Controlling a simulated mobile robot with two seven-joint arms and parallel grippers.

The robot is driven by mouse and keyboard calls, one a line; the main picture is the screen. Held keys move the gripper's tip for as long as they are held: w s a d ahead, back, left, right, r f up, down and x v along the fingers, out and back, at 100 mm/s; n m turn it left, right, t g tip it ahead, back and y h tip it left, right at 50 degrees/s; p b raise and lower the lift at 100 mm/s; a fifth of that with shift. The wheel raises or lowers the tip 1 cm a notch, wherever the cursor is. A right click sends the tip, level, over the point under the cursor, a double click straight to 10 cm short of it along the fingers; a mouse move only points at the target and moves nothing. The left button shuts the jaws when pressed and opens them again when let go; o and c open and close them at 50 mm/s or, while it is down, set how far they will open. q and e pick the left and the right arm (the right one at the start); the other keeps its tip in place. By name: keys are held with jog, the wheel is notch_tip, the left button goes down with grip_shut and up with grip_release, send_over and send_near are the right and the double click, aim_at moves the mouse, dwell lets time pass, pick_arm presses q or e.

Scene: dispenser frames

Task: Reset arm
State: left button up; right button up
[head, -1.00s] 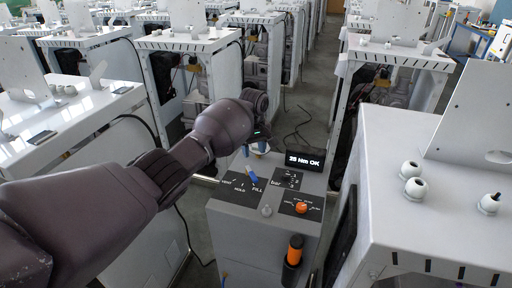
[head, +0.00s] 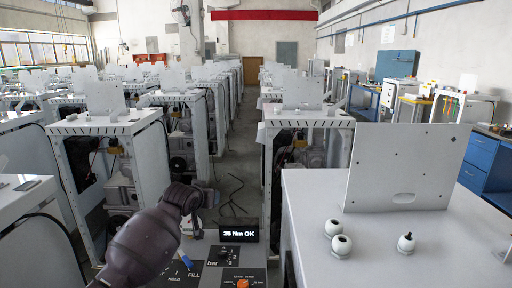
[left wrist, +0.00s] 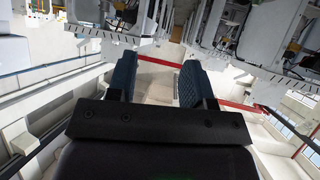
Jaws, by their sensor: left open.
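My left arm (head: 140,245) enters the head view from the bottom left, and its wrist is bent over the grey dispenser console. In the left wrist view my left gripper (left wrist: 157,84) is open. Its two dark blue ridged fingers stand apart with nothing between them. The console's black panel (head: 233,253) carries a dial marked "bar", and an orange knob (head: 243,284) sits at the bottom edge. A small display (head: 239,230) reads "25 Nm OK". A blue lever (head: 186,261) is partly hidden beside my arm. My right gripper is not in view.
A white cabinet (head: 310,205) stands close on the right, with an upright plate (head: 405,165) and three round white fittings on top. Rows of similar frames (head: 305,118) line both sides. Blue drawers (head: 480,165) stand at far right.

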pick_arm(q)
jog(key=s+a+f+y, duration=0.1)
jog(key=s+a+f, duration=0.3)
jog(key=s+f, duration=0.5)
jog(key=s+a+f+y, duration=0.1)
jog(key=s+a+f, duration=0.3)
jog(key=s, duration=1.7)
jog(key=s+a+f+n, duration=0.1)
jog(key=s+a+f, duration=0.3)
jog(key=s+f, duration=0.9)
jog(key=s, duration=0.3)
jog(key=shift+a+f+y, duration=0.3)
jog(key=shift+f+y, duration=0.05)
jog(key=shift+y, duration=0.05)
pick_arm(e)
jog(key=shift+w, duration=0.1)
pick_arm(q)
jog(key=shift+s, duration=0.1)
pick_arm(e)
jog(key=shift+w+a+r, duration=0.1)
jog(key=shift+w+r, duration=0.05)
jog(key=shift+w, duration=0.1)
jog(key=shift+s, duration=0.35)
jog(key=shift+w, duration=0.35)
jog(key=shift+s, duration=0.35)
